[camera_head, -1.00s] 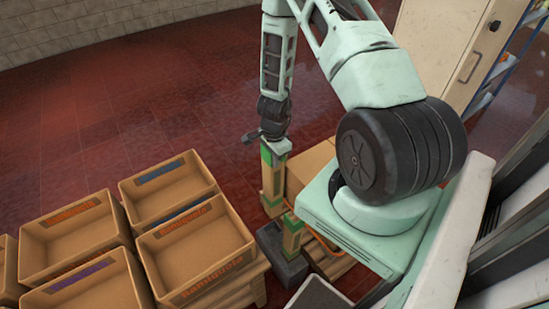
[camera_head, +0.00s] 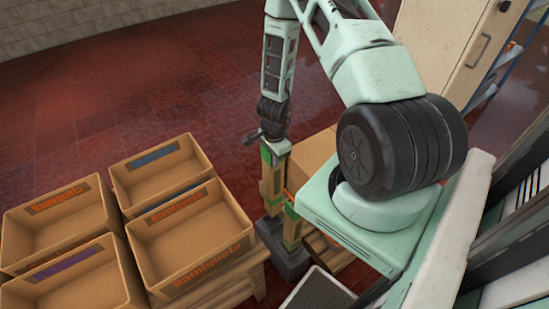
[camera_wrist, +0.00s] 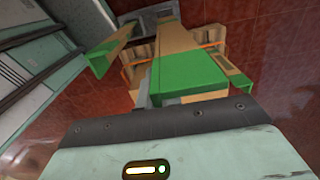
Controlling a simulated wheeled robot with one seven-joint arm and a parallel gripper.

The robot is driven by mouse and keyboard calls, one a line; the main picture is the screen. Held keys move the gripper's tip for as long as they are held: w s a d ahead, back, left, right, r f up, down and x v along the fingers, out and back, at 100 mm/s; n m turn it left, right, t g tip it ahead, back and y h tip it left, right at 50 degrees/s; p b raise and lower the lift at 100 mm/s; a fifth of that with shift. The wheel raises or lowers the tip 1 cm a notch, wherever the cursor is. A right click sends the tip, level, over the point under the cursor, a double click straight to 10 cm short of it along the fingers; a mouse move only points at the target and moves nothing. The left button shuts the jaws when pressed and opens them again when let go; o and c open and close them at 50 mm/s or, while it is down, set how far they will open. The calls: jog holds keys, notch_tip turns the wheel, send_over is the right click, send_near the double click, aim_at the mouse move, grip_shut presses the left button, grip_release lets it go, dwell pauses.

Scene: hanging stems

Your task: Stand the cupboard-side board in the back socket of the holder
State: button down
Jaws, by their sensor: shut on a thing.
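My gripper (camera_head: 274,150) is shut on the upper end of a tan board (camera_head: 268,187) with green ends, held roughly upright. In the wrist view this board (camera_wrist: 166,38) reaches away from the jaws, its green end (camera_wrist: 188,75) nearest. The dark grey holder (camera_head: 286,262) stands on the floor below, and also shows in the wrist view (camera_wrist: 128,17). A second green-and-tan board (camera_head: 291,228) stands upright in it, left of the held board in the wrist view (camera_wrist: 100,62). The held board's lower end is at the holder's far side; I cannot tell whether it is in a socket.
Open cardboard-coloured crates (camera_head: 195,240) stand on a pallet to the left, close to the holder. A brown box (camera_head: 314,160) sits behind and right of the boards. A beige cupboard (camera_head: 452,45) is at top right. Red floor beyond is clear.

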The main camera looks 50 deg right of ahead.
notch_tip(320, 180, down, 14)
jog(key=b, duration=1.1)
jog(key=shift+f+b, duration=0.45)
jog(key=shift+f, duration=0.05)
dwell(0.9)
jog(key=c, duration=1.5)
grip_release()
jog(key=shift+r, duration=0.1)
notch_tip(320, 180, up, 17)
jog(key=p, duration=0.4)
jog(key=shift+r, duration=0.15)
jog(key=shift+a, duration=0.1)
